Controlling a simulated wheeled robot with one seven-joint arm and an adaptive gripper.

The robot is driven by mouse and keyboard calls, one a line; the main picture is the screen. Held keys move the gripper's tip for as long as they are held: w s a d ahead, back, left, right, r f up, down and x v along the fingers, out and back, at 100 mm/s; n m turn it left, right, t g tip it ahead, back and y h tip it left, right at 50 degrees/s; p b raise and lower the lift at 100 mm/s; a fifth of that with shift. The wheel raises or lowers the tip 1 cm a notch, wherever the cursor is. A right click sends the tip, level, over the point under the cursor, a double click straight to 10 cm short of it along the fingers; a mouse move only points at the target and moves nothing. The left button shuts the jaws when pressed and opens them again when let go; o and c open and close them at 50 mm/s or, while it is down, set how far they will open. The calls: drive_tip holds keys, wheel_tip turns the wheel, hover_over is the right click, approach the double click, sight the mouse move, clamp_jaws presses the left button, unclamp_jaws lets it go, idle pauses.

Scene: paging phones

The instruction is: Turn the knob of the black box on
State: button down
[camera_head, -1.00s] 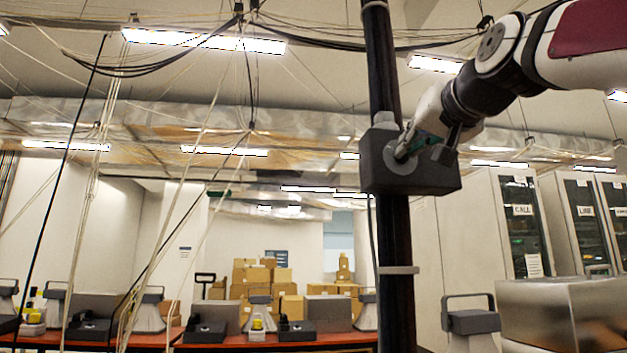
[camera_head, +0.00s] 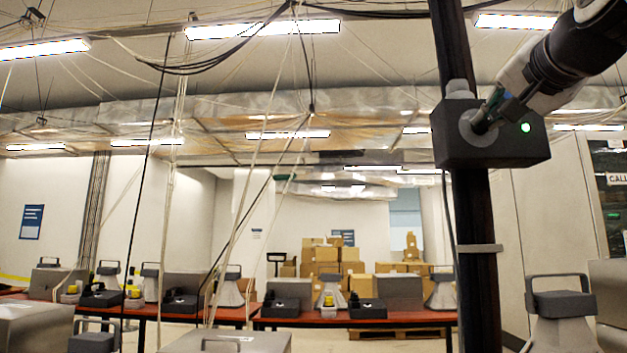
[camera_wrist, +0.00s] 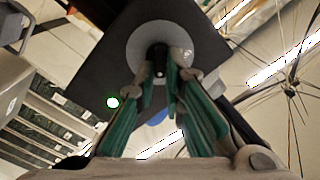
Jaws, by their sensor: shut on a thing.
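The black box (camera_head: 516,150) is mounted on a dark vertical pole in the head view. It also shows in the wrist view (camera_wrist: 108,62). A round grey plate on its face surrounds a small black knob (camera_wrist: 157,56). My gripper (camera_head: 484,122) is at the plate. In the wrist view, my gripper (camera_wrist: 161,76) has its green-padded fingers on both sides of the knob, shut on it. A green light (camera_head: 525,127) glows on the box face; it also shows in the wrist view (camera_wrist: 112,102). The fingers partly hide the knob.
The dark pole (camera_head: 478,250) runs from top to bottom. Cables (camera_head: 240,220) hang at left and centre. Red-topped tables (camera_head: 230,316) with several phones stand behind. Cardboard boxes (camera_head: 325,258) are stacked at the back. A grey horn-like device (camera_head: 560,305) is at lower right.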

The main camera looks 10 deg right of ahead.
drive_tip(key=c, duration=1.7)
unclamp_jaws()
drive_tip(key=v, duration=1.2)
